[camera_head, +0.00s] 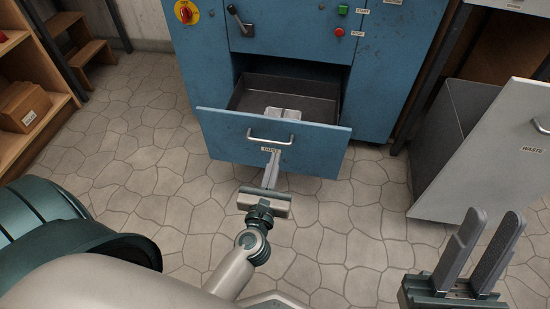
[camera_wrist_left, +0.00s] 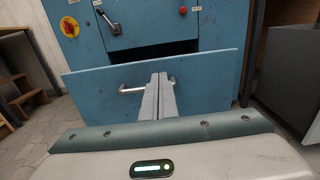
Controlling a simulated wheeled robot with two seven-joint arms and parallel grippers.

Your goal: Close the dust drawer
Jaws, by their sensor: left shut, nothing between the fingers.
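The dust drawer (camera_head: 225,132) stands pulled out of the lower part of a blue machine. Its blue front carries a metal bar handle (camera_head: 271,138) and a small label, and its dark inside is visible from above. My right gripper (camera_head: 495,217) is open and empty at the lower right, away from the drawer.
The blue machine (camera_head: 285,38) has a red knob, a lever and buttons above the drawer. A grey-white waste bin (camera_head: 480,170) is tilted out at the right. Wooden shelves (camera_head: 32,75) stand left. The stone floor between is clear.

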